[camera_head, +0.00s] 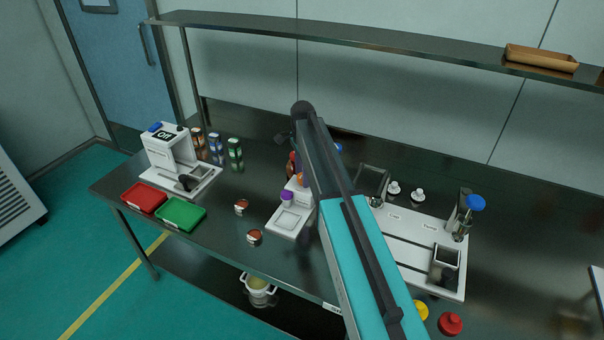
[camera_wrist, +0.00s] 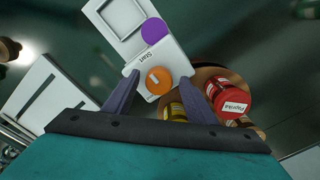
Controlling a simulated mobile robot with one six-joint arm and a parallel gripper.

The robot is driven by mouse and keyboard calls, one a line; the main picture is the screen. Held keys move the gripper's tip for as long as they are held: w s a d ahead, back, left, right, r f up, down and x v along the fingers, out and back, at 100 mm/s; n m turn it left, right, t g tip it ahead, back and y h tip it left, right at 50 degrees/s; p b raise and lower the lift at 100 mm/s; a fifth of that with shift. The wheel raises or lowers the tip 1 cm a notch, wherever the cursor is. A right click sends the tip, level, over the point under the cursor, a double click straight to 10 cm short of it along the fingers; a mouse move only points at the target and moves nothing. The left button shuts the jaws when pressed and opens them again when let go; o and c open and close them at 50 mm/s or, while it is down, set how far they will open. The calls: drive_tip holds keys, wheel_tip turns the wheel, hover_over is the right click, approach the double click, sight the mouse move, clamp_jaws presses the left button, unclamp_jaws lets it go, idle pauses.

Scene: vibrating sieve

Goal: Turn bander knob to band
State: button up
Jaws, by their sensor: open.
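A white device (camera_head: 282,222) with a purple button (camera_head: 287,196) and an orange knob (camera_head: 301,179) stands mid-table, partly hidden by my arm. In the wrist view the purple button (camera_wrist: 154,31) and the orange knob (camera_wrist: 158,80) show, with a "Start" label between them. The knob has a short pale mark; I cannot read a "band" label. My gripper (camera_wrist: 172,80) is open, its fingers apart on either side of the orange knob. I cannot tell whether they touch it. Another white device (camera_head: 168,155) at left has an "Off" display and a blue part on top.
Red (camera_head: 144,198) and green (camera_head: 181,213) trays lie at the table's front left, near several cans (camera_head: 215,146). A red-capped paprika jar (camera_wrist: 231,99) is close to my right finger. A white board (camera_head: 428,257) with fixtures lies right of my arm. A shelf (camera_head: 330,33) spans the back.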

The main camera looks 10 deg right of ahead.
drive_tip(key=shift+a, duration=0.1)
drive_tip(key=c, duration=1)
drive_tip(key=shift+c, duration=0.2)
